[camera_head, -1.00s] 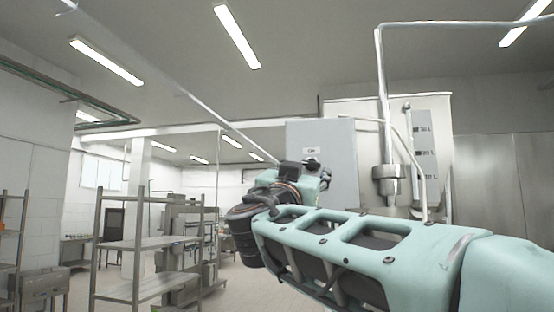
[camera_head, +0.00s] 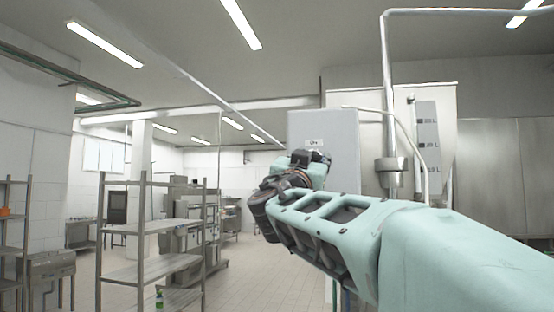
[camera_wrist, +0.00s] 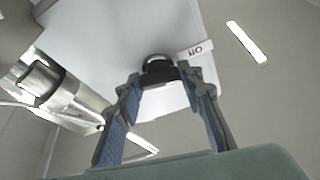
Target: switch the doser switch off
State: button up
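The doser switch is a round black knob (camera_wrist: 158,66) on the face of a light grey control box (camera_head: 325,126). A small white label (camera_wrist: 196,48) beside the knob appears to read "On". My gripper (camera_wrist: 161,84) is open, its two blue-padded fingers spread on either side of the knob with the tips close to it. I cannot tell whether the tips touch the knob. In the head view my gripper (camera_head: 312,158) is in front of the lower part of the box and hides the knob.
A metal dispenser nozzle and pipe (camera_head: 389,170) stand right of the box, before a large steel tank (camera_head: 444,104). The nozzle also shows at left in the wrist view (camera_wrist: 40,80). Metal shelves (camera_head: 150,225) stand at left; floor between is clear.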

jog(key=c, duration=0.5)
jog(key=shift+o, duration=0.2)
jog(key=shift+f+b, duration=0.15)
jog(key=shift+b, duration=0.2)
jog(key=shift+d+f+n+b, duration=0.15)
jog(key=shift+n+b, duration=0.25)
jog(key=shift+b, duration=0.75)
jog(key=shift+n+y+b, duration=0.4)
jog(key=shift+n+b, duration=0.1)
jog(key=shift+b, duration=0.5)
jog(key=shift+n+t+b, duration=0.3)
jog(key=shift+b, duration=0.2)
jog(key=shift+r+n+y+b, duration=0.2)
jog(key=shift+n+y+b, duration=0.3)
jog(key=shift+n+b, duration=0.15)
jog(key=shift+r, duration=0.1)
